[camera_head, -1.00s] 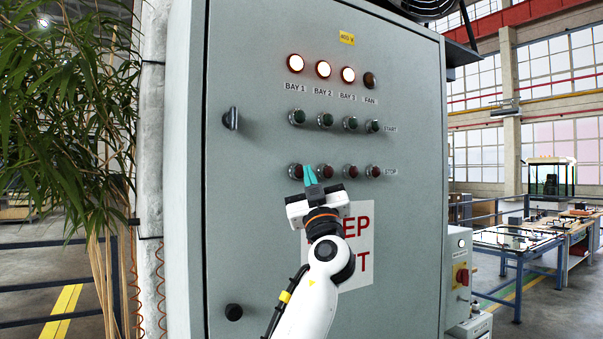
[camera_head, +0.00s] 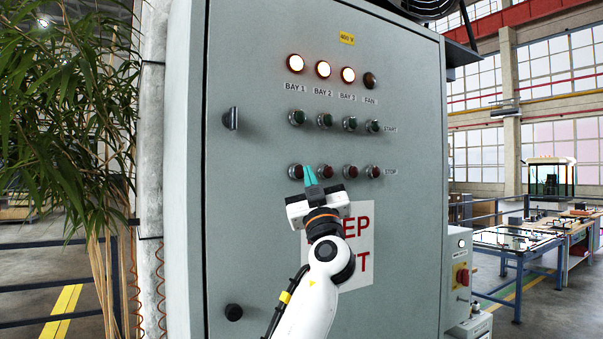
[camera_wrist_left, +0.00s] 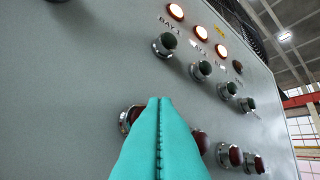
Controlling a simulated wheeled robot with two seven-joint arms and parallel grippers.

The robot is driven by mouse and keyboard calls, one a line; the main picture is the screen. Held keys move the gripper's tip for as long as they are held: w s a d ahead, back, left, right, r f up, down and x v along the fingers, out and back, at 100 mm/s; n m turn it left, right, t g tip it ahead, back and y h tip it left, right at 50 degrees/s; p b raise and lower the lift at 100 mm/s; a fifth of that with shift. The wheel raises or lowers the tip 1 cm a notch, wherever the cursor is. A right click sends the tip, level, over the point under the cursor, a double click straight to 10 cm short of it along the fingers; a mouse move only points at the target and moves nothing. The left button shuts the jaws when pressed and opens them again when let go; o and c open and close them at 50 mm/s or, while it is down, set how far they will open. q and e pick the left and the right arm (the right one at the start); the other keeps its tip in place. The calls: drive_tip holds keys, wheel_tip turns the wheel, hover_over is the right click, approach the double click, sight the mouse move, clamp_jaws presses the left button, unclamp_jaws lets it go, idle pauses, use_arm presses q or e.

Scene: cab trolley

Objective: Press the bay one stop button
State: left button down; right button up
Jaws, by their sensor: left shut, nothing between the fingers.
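The bay one stop button (camera_head: 296,171) is the red, metal-ringed button at the left end of the lower row. My left gripper (camera_head: 309,170) has teal fingers pressed together with nothing between them. In the head view the fingertips overlap the right edge of that button. In the left wrist view the fingers (camera_wrist_left: 160,110) cover most of the bay one stop button (camera_wrist_left: 127,118), and only its left rim shows. I cannot tell whether the tips touch it. The BAY 1 lamp (camera_head: 295,63) above is lit. My right gripper is not in view.
More red stop buttons (camera_head: 350,171) run rightward in the same row. A row of green start buttons (camera_head: 325,120) sits above. A black handle (camera_head: 231,119) projects from the door at left. The grey cabinet (camera_head: 260,230) front is otherwise mostly flat.

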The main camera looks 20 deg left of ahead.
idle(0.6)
use_arm(q)
drive_tip(key=shift+w+a+b, duration=0.3)
drive_tip(key=shift+a+b, duration=0.05)
drive_tip(key=shift+b, duration=0.15)
drive_tip(key=shift+w+a, duration=0.25)
drive_tip(key=shift+a, duration=0.1)
idle(0.6)
drive_tip(key=shift+d+b, duration=0.1)
drive_tip(key=shift+b, duration=0.2)
drive_tip(key=shift+s+d+b, duration=0.45)
drive_tip(key=shift+s+d, duration=0.1)
drive_tip(key=shift+s+d+b, duration=0.55)
drive_tip(key=shift+s+d, duration=0.2)
drive_tip(key=shift+d, duration=0.25)
drive_tip(key=shift+s+d+b, duration=0.55)
drive_tip(key=shift+s+d, duration=0.2)
drive_tip(key=shift+d, duration=0.2)
